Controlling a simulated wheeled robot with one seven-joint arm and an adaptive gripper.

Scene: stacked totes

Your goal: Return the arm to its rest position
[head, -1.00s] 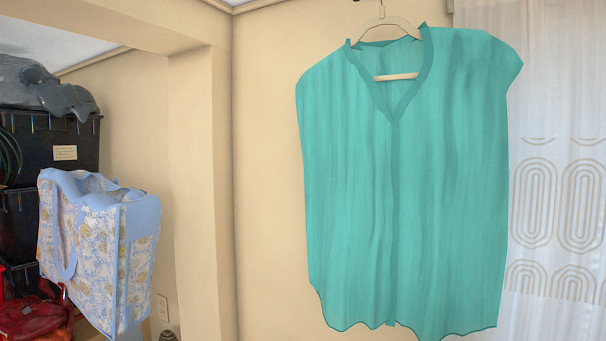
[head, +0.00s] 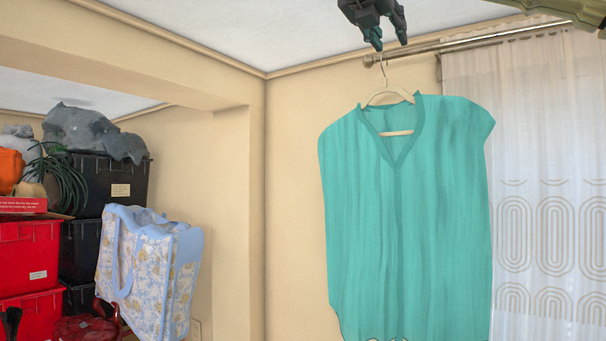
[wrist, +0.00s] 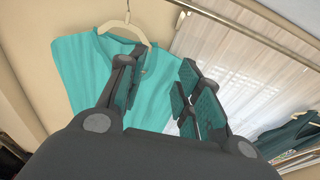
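My gripper (head: 388,42) is at the top of the head view, in front of the curtain rod's left end and near the hanger hook in the picture. Its two fingers are apart with nothing between them. In the wrist view my gripper (wrist: 158,90) also shows open fingers, with the blouse beyond them. The teal sleeveless blouse (head: 405,220) hangs on a pale hanger (head: 396,132); in the wrist view the blouse (wrist: 85,80) and hanger (wrist: 127,32) are behind the left finger. What the hook hangs from is hidden or unclear.
A curtain rod (head: 500,36) with a white curtain (head: 545,150) is at right. Black totes (head: 105,182) and red totes (head: 28,258) are stacked at left, with a floral bag (head: 150,265) in front. A dark garment (wrist: 290,135) hangs at right in the wrist view.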

